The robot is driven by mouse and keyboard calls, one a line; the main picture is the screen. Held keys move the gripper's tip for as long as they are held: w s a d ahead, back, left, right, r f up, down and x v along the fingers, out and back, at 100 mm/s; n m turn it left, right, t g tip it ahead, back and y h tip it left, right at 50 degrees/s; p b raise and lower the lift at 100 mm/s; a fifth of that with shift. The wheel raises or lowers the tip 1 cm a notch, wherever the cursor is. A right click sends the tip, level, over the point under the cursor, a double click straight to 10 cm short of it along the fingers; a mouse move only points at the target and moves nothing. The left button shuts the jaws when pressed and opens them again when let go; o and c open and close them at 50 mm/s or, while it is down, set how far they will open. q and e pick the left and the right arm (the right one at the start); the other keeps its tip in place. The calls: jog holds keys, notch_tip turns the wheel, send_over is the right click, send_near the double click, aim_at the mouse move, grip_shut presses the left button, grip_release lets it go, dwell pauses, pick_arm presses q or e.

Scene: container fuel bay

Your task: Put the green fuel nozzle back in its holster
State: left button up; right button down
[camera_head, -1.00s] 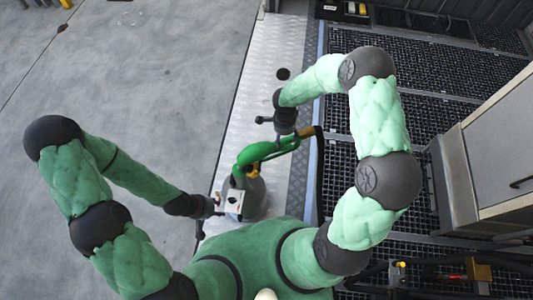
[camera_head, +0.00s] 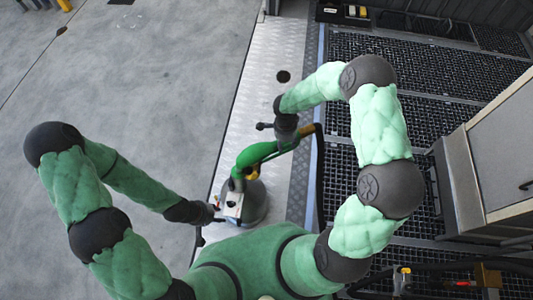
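The green fuel nozzle (camera_head: 255,153) shows in the head view near the middle. Its far end meets the dark hose by a brown-yellow fitting (camera_head: 308,130); its near end bends down beside a grey rounded body (camera_head: 256,203) with a white box (camera_head: 233,205) on its left. I cannot tell whether that body is the holster. My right gripper (camera_head: 287,131) is over the nozzle's handle and hides part of it; its fingers cannot be made out. My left gripper (camera_head: 213,208) is at the white box's left side, seemingly touching or very close; its opening is unclear.
The dark hose (camera_head: 320,175) hangs right of the nozzle. A tread-plate strip (camera_head: 262,75) runs between the concrete floor (camera_head: 150,80) and the dark grating (camera_head: 410,65). A grey cabinet (camera_head: 500,150) stands at the right.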

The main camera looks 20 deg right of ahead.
jog(key=shift+w+r+p, duration=0.1)
jog(key=shift+r+p, duration=2.95)
jog(key=shift+r, duration=2.75)
